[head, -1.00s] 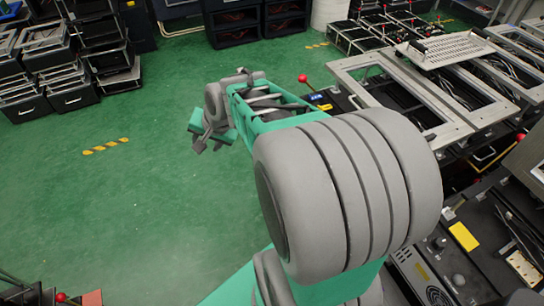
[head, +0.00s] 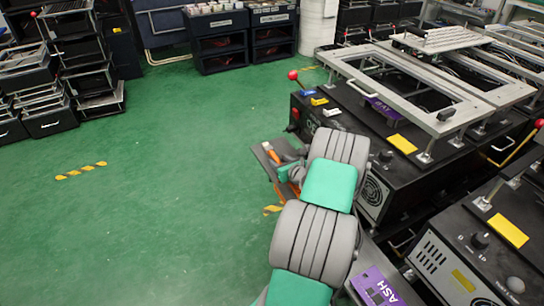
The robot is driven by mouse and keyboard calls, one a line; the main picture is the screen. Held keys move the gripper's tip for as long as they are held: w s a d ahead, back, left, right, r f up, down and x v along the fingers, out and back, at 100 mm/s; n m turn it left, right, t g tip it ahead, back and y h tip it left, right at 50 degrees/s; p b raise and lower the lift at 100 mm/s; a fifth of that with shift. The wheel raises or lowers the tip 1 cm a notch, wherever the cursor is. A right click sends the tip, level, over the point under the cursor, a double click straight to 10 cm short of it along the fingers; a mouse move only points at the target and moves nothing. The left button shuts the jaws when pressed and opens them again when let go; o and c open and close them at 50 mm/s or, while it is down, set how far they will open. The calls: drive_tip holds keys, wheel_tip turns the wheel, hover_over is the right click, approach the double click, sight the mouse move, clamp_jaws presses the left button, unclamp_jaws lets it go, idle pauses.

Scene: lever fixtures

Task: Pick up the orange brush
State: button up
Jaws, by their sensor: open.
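The orange brush (head: 272,154) lies on a small dark tray (head: 259,157) that juts out at the left of the black machine. Its orange part and a pale tip show. My gripper (head: 283,165) is over the tray, close beside the brush, and is open. My arm's large grey joints hide most of the gripper and the right part of the tray. I cannot tell whether the fingers touch the brush or stand around it.
A black machine with a metal frame and a red-knobbed lever (head: 293,75) stands right of the tray. Another black machine (head: 455,265) is at the lower right. Shelving (head: 80,50) and dark crates (head: 220,45) stand at the back.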

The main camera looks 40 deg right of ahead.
drive_tip(key=shift+w+f, duration=0.1)
drive_tip(key=shift+w, duration=0.15)
clamp_jaws()
idle(0.4)
